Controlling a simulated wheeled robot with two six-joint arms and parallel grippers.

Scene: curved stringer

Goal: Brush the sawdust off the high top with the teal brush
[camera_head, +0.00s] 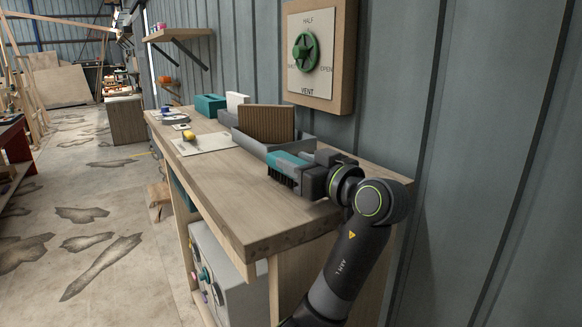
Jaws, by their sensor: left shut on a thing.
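The teal brush (288,161) has a teal block with dark bristles pointing down. My left gripper (312,176) is shut on the brush and holds it over the right part of the wooden bench top (240,203), near the grey tray. Whether the bristles touch the wood I cannot tell. I cannot make out any sawdust on the bench top. A wooden wall shelf (178,34) is higher up at the back left, and its upper face is barely seen. My right gripper is not in view.
A grey tray (283,146) with a brown ribbed block (266,123) stands by the wall. A teal box (210,105) and a pale sheet (205,144) with a yellow item (189,135) lie farther left. A vent panel (313,55) is on the wall. The bench's near end is clear.

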